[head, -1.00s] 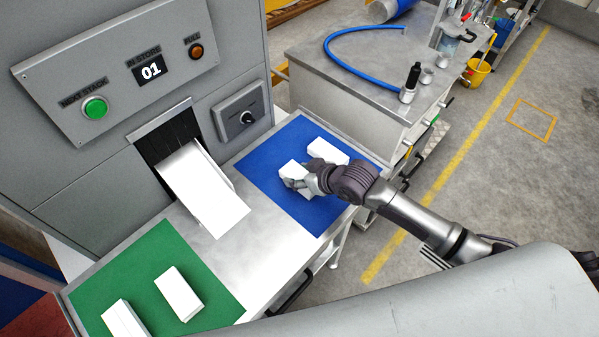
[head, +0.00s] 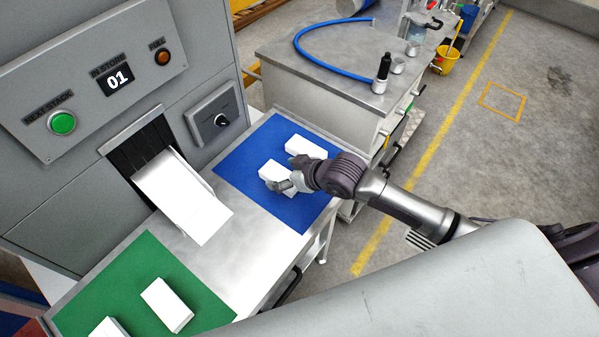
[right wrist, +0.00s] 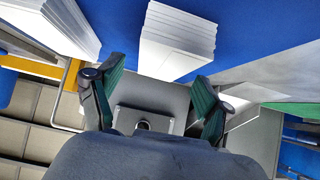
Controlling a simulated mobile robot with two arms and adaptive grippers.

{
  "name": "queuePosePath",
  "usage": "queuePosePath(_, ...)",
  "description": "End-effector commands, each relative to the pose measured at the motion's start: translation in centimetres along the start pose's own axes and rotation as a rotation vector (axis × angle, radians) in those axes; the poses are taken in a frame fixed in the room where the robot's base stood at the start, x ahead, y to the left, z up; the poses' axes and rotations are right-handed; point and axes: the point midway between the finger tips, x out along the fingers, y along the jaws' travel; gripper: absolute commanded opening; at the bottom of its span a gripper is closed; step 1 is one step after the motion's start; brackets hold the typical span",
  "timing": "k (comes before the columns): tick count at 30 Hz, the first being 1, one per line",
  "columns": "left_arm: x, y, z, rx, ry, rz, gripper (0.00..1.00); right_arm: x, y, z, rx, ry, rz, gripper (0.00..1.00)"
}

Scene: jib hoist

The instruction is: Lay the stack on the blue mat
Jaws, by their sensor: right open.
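Two white stacks lie on the blue mat (head: 241,172) in the head view. The far stack (head: 308,147) is by the mat's back right; the near stack (head: 272,170) is nearer its middle. My right gripper (head: 287,174) is open at the right end of the near stack, partly covering it. In the right wrist view, the near stack (right wrist: 177,42) shows its layered edges just beyond and between the spread fingertips (right wrist: 160,72). The other stack (right wrist: 62,24) is at upper left. My left gripper is out of view.
A green mat (head: 208,302) at the front left holds two more white stacks (head: 167,305) (head: 108,328). A white chute (head: 184,196) slopes out of the grey machine between the mats. A grey cabinet (head: 320,65) with a blue hose stands behind the blue mat.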

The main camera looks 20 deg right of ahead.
Motion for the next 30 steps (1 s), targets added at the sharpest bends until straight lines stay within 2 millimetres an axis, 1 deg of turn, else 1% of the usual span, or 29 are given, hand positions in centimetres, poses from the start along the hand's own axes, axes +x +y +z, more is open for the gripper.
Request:
queuePosePath(1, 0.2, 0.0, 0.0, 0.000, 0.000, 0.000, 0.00, -1.1, 0.0, 0.1, -0.003, 0.001, 0.000, 0.78)
queuePosePath(6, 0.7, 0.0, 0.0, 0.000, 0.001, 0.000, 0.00, -4.9, 0.1, 0.2, -0.003, -0.001, 0.001, 0.78)
queuePosePath(9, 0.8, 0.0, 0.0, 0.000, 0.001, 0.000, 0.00, -6.8, 0.0, 0.1, -0.003, 0.000, 0.000, 0.78)
queuePosePath(13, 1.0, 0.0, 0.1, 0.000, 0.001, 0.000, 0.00, -8.6, 0.0, 0.1, -0.001, 0.000, 0.000, 0.78)
queuePosePath(18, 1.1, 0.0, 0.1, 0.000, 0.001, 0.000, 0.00, -9.6, 0.0, 0.1, -0.001, -0.001, 0.000, 0.78)
queuePosePath(30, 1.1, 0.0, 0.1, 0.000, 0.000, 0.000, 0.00, -9.7, 0.0, 0.0, 0.000, 0.000, -0.001, 0.78)
